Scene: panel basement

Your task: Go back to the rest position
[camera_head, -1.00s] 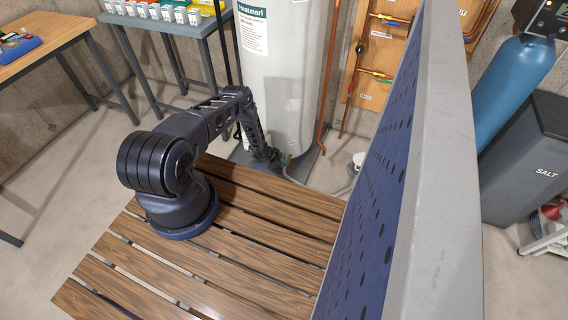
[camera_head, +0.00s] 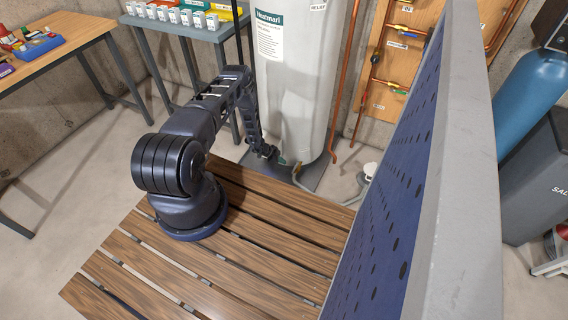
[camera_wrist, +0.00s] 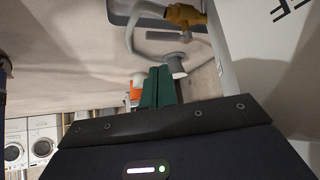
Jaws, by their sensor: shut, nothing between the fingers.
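My gripper (camera_head: 268,152) is at the end of my dark arm, low in front of the white water heater (camera_head: 291,80) in the head view. It is small there and its fingers are hard to make out. In the wrist view the green fingers of my gripper (camera_wrist: 158,86) lie close together, shut, with nothing seen between them. A yellow valve fitting (camera_wrist: 184,15) with a pale hose shows beyond the fingers in the wrist view.
A blue perforated panel (camera_head: 393,190) with a grey edge stands to the right of my arm. Wooden slats (camera_head: 255,254) lie around my arm's base. A wooden workbench (camera_head: 62,50) and a grey-blue table (camera_head: 190,30) stand at the left and back. A copper pipe (camera_head: 345,75) runs beside the heater.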

